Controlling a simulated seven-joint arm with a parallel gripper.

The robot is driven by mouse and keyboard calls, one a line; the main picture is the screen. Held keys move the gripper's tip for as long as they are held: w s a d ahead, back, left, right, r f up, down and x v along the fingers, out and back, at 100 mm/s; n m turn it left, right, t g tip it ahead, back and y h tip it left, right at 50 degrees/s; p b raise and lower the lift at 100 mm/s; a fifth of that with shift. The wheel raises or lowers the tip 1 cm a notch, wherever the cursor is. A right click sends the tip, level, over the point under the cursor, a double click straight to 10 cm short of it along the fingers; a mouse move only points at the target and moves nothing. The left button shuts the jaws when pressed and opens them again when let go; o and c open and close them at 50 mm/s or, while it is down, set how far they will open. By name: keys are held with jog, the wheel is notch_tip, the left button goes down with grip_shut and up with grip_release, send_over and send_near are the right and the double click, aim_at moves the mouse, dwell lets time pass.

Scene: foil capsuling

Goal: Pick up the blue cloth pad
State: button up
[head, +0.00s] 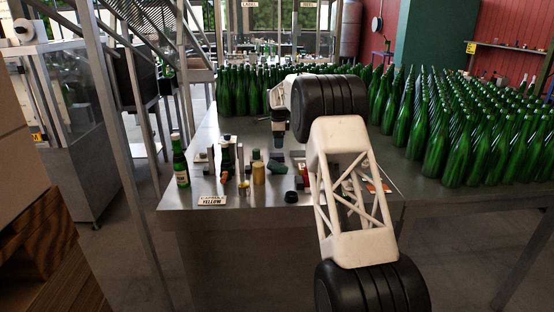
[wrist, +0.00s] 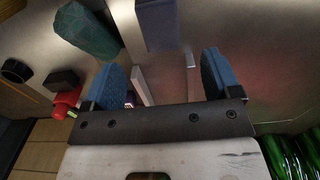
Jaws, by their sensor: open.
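A flat-faced blue-grey block (wrist: 158,25) shows at the top middle of the wrist view, and it looks most like the blue cloth pad; I cannot tell its material. My gripper (wrist: 165,80) is open, with blue fingers apart on either side and nothing between their tips. The block lies beyond the fingertips, apart from them. In the head view my gripper (head: 278,142) points down over the middle of the metal table. The pad is not clearly made out there among the small items below the gripper.
A crumpled dark green piece (wrist: 88,28) lies left of the block. Many green bottles (head: 450,150) crowd the back and right.

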aim_at(278, 154)
jog(key=shift+f, duration=0.1)
jog(key=shift+f, duration=1.25)
jog(key=shift+f, duration=2.55)
jog(key=c, duration=1)
jog(key=shift+r, duration=0.1)
jog(key=shift+r, duration=4.9)
